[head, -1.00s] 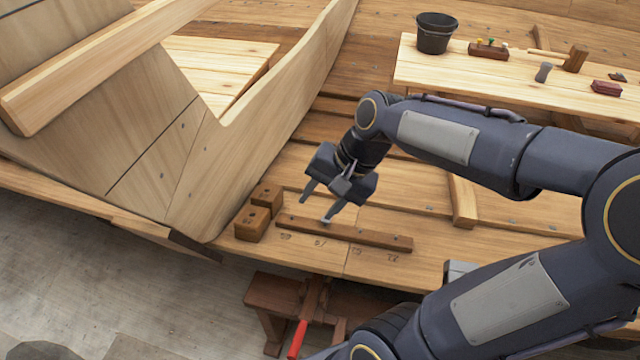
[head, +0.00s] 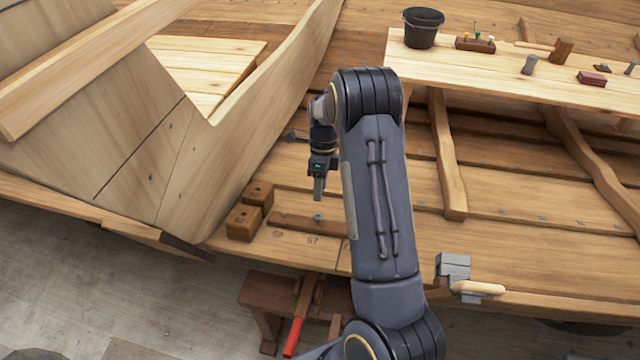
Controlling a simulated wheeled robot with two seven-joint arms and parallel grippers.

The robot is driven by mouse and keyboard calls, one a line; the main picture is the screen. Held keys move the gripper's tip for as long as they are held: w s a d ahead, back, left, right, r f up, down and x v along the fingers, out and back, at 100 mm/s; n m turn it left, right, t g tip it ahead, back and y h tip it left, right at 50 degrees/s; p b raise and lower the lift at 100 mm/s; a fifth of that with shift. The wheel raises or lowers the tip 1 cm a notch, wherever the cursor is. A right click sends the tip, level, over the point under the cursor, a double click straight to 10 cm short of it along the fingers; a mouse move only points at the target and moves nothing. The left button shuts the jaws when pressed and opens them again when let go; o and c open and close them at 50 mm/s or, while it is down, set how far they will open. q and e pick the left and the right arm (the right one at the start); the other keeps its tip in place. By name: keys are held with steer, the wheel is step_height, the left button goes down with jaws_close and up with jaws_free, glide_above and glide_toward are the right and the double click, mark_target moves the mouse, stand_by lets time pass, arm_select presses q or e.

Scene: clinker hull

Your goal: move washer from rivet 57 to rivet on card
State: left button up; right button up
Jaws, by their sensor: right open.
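My right gripper (head: 318,196) points down just above a dark wooden strip (head: 288,220) on the hull planking. Its fingers are seen nearly edge-on, open, with nothing visible between them. A small grey metal piece (head: 318,217) sits on the strip just below the fingertips, by a handwritten mark that seems to read 57. It looks like a rivet, perhaps with the washer on it; it is too small to tell. My right arm hides the strip's right part. I cannot make out a card. My left gripper is not in view.
Two wooden blocks (head: 243,222) stand left of the strip, near the upright plank (head: 275,95). A bench (head: 480,72) at the back holds a black bucket (head: 422,28), a pin block (head: 475,43) and tools. A red-handled clamp (head: 293,336) hangs at the front edge.

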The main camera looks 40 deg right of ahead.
mark_target(318, 217)
steer(key=b+x, duration=0.4)
steer(key=x, duration=0.1)
steer(key=shift+f, duration=0.25)
steer(key=shift+b+x, duration=0.5)
steer(key=shift+x, duration=0.9)
steer(key=shift+a, duration=0.1)
steer(key=c, duration=0.8)
steer(key=shift+o, duration=0.2)
steer(key=shift+r, duration=0.15)
steer(key=p+v, duration=0.4)
steer(key=shift+r, duration=0.35)
